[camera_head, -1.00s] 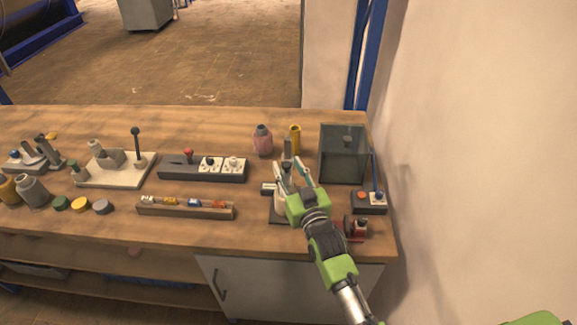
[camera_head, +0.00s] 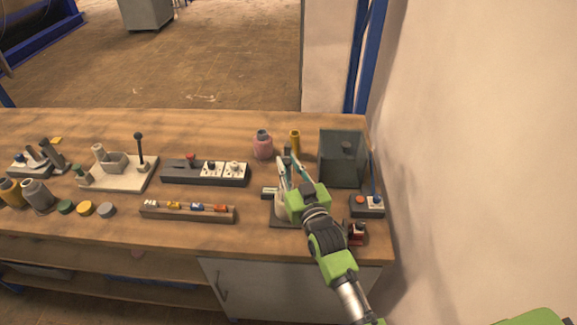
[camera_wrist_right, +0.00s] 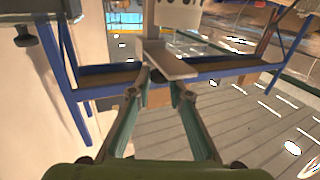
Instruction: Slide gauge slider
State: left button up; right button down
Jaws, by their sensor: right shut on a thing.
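My right gripper (camera_head: 290,166) reaches over the gauge (camera_head: 270,193) at the right part of the bench. Its fingers are shut on a small part there, which seems to be the gauge slider. In the right wrist view the fingertips (camera_wrist_right: 160,84) close in around a small dark part, just below a grey plate (camera_wrist_right: 172,65). A pale panel with dark holes (camera_wrist_right: 178,13) stands above the plate. In the head view the fingers and hand hide most of the gauge. My left gripper is not in view.
A glass box (camera_head: 342,158) stands right of the gripper, with a switch box (camera_head: 367,206) in front of it. A pink bottle (camera_head: 262,145) and a yellow cylinder (camera_head: 295,142) stand behind. A tray of small coloured pieces (camera_head: 188,211) lies left. The wall closes the right side.

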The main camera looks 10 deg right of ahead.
jog(key=shift+r, duration=0.65)
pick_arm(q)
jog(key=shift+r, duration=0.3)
pick_arm(e)
jog(key=c, duration=1.9)
grip_release()
jog(key=shift+f, duration=0.1)
jog(key=shift+s+f, duration=0.1)
jog(key=shift+s, duration=0.1)
jog(key=s+d, duration=0.1)
jog(key=s, duration=1)
jog(key=shift+s+d, duration=0.15)
jog(key=shift+s, duration=0.15)
